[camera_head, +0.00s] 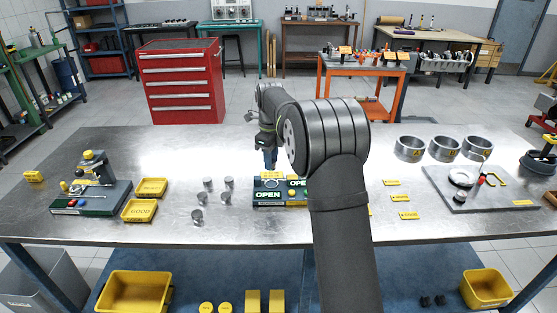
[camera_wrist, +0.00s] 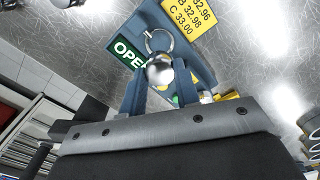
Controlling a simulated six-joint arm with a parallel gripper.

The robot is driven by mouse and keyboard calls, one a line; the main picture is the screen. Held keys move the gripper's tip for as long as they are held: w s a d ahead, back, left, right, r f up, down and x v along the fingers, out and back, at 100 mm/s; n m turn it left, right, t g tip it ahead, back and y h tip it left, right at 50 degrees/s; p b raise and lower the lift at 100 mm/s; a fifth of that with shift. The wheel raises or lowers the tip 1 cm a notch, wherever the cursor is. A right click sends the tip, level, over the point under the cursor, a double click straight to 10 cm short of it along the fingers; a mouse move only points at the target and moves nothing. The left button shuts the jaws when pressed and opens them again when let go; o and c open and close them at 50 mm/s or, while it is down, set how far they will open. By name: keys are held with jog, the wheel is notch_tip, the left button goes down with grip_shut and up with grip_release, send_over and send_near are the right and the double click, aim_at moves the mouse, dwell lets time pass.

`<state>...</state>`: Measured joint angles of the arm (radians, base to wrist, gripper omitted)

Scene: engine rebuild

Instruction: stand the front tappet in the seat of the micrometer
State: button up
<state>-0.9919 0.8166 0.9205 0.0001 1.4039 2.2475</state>
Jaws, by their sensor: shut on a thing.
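My gripper (camera_head: 270,160) points down over the block with green OPEN displays (camera_head: 268,194), which I take to be the micrometer. In the wrist view, my gripper's blue fingers (camera_wrist: 160,88) are shut on a shiny metal tappet (camera_wrist: 160,70). A thin metal ring (camera_wrist: 158,40), perhaps the seat, shows on the block just beyond the tappet. I cannot tell the gap between tappet and ring. The head view does not clearly show the held tappet. Several other tappets (camera_head: 197,216) stand on the table left of the block.
Yellow GOOD trays (camera_head: 140,211) and a gauge stand (camera_head: 90,198) are at the left of the steel table (camera_head: 160,233). Yellow tags (camera_head: 404,215), large metal rings (camera_head: 409,148) and a plate with small tools (camera_head: 480,190) are at the right. My arm hides part of the block.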

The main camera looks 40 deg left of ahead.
jog(key=shift+f, duration=3.1)
jog(key=o, duration=1)
notch_tip(320, 180, up, 17)
jog(key=shift+r, duration=0.2)
